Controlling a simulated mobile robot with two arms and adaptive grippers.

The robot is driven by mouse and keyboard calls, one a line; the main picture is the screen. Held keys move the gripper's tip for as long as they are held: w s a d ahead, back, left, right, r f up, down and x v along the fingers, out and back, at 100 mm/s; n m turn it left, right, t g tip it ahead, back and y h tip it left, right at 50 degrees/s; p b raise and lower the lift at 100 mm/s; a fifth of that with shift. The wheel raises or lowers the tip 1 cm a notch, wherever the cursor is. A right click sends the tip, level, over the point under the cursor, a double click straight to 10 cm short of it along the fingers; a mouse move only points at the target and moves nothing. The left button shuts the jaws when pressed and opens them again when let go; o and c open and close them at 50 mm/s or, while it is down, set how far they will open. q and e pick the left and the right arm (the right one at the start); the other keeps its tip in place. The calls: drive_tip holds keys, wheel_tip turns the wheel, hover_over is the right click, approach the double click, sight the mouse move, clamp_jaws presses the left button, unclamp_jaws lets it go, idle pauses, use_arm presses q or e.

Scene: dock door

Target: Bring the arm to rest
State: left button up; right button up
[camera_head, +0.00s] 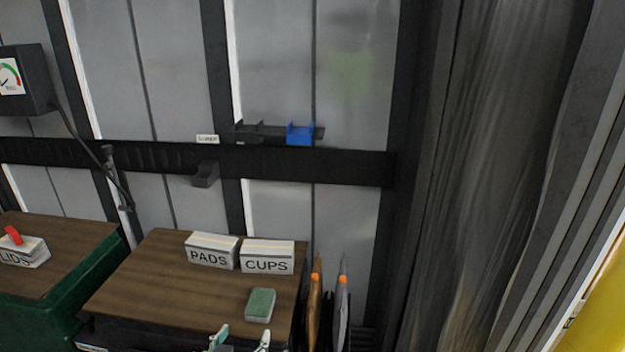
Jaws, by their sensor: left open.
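My left gripper (240,339) shows at the bottom edge of the head view, with only its pale green-white fingertips in the picture. The fingertips are apart, and nothing shows between them. They are in front of the brown wooden top (160,285), just below a green and white pad (260,304) in the picture. I cannot tell whether they touch the top. The rest of the left arm is out of the picture. My right gripper is not in view.
A LIDS box (24,251) sits on the left top. A blue holder (299,134) is on the wall rail. A dark curtain (500,150) hangs at right.

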use_arm(q)
drive_tip(key=s+f+m+g, duration=0.1)
drive_tip(key=s+f+g, duration=0.3)
drive_tip(key=s, duration=1)
drive_tip(key=s+f+m+g, duration=0.1)
drive_tip(key=s+g, duration=0.4)
drive_tip(key=s, duration=0.9)
wheel_tip(320, 180, down, 25)
drive_tip(key=s+g, duration=0.2)
drive_tip(key=s+a+f+g, duration=0.1)
drive_tip(key=s+a+f, duration=0.1)
drive_tip(key=s+f, duration=1.4)
drive_tip(key=shift+s+a+f, duration=0.4)
drive_tip(key=shift+f, duration=0.2)
